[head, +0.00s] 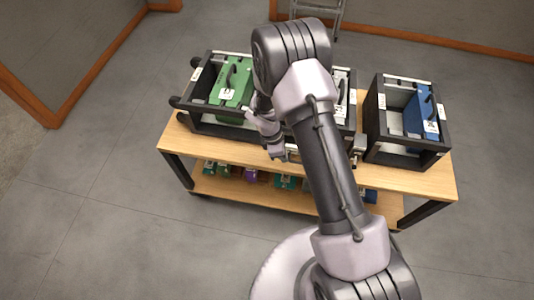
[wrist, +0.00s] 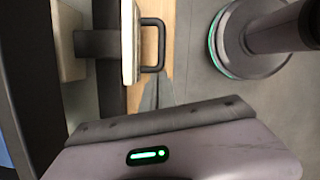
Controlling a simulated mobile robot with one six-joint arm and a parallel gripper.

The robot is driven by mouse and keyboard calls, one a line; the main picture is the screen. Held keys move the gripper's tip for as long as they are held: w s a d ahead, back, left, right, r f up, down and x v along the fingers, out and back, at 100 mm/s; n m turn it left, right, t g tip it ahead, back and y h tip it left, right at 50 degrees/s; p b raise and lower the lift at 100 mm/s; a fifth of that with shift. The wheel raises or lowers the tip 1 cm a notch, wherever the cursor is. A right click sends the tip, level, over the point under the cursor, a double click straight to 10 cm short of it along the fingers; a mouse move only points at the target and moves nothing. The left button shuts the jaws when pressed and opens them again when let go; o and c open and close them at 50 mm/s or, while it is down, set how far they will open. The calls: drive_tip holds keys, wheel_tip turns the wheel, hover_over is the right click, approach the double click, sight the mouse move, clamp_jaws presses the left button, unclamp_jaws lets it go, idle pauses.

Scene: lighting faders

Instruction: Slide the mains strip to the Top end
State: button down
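The label naming the mains strip is not readable, so I cannot tell for sure which piece it is. In the wrist view a black U-shaped handle (wrist: 153,46) stands out from the edge of a narrow cream plate (wrist: 129,42). A grey tapered fingertip of my gripper (wrist: 160,93) shows just below the handle, with a small gap or overlap I cannot judge. In the head view my gripper (head: 280,150) is at the front of the left black-framed unit (head: 202,122), mostly hidden by my arm. Whether the fingers are open or shut is unclear.
A green panel (head: 231,84) with a black handle stands in the left unit. A blue panel (head: 421,110) stands in the right black unit (head: 440,140). Both units rest on a wooden cart (head: 420,185); several coloured pieces lie on its lower shelf (head: 215,192).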

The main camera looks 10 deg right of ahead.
drive_tip(key=s+d, duration=0.1)
drive_tip(key=d, duration=0.1)
drive_tip(key=s+d, duration=0.1)
drive_tip(key=d, duration=0.4)
drive_tip(key=shift+s+d+f+b, duration=0.1)
drive_tip(key=shift+s+f+b, duration=0.05)
drive_tip(key=shift+s+b, duration=0.2)
drive_tip(key=shift+s, duration=0.1)
